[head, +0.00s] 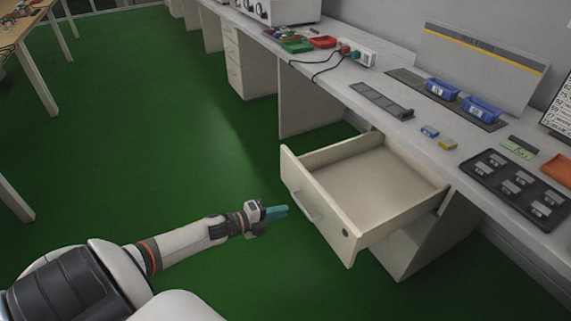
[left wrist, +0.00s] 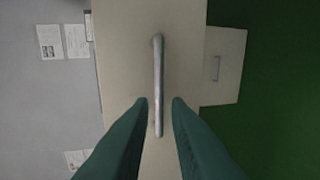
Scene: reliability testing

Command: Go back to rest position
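My left gripper (head: 279,211) points at the front of an open drawer (head: 372,184) from the left in the head view. Its two teal fingers show in the left wrist view (left wrist: 160,102), spread apart with a gap between them. The drawer handle (left wrist: 158,85) shows in that gap and beyond it; the head view shows the gripper short of the handle (head: 309,207), apart from it. The drawer is pulled out and looks empty. My right gripper is not in view.
A long grey bench (head: 400,125) runs along the right, with blue bins (head: 442,88), a black tray (head: 515,186) and an orange tray (head: 558,169) on it. The green floor (head: 170,130) is clear left of the drawer. A wooden table (head: 25,30) stands at the far left.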

